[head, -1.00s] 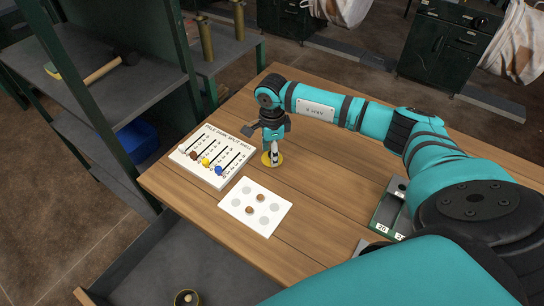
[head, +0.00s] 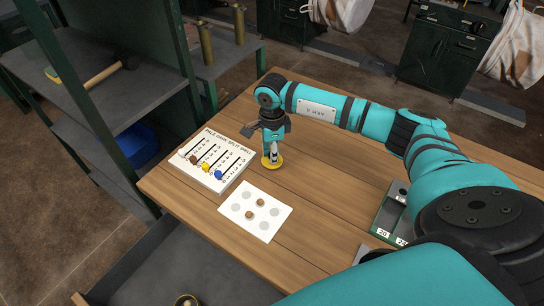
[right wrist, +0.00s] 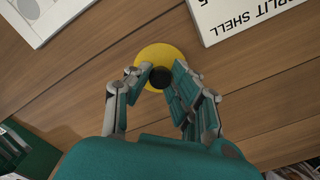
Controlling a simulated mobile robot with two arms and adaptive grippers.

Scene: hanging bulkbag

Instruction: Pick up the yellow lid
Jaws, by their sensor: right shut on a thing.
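The yellow lid (head: 267,163) is a flat round disc on the wooden table, just right of the printed board. In the right wrist view the lid (right wrist: 151,54) has a dark round knob (right wrist: 161,77) in its middle. My right gripper (head: 273,155) points down over the lid. In the right wrist view its fingers (right wrist: 163,76) are closed on the knob from both sides. I cannot tell whether the lid touches the table or is slightly lifted. My left gripper is not in view.
The white board with coloured sliders (head: 216,158) stands left of the lid. A white card (head: 256,210) with grey circles and two brown discs lies in front. A green tray (head: 392,210) sits at right. Dark shelves (head: 110,85) stand left of the table.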

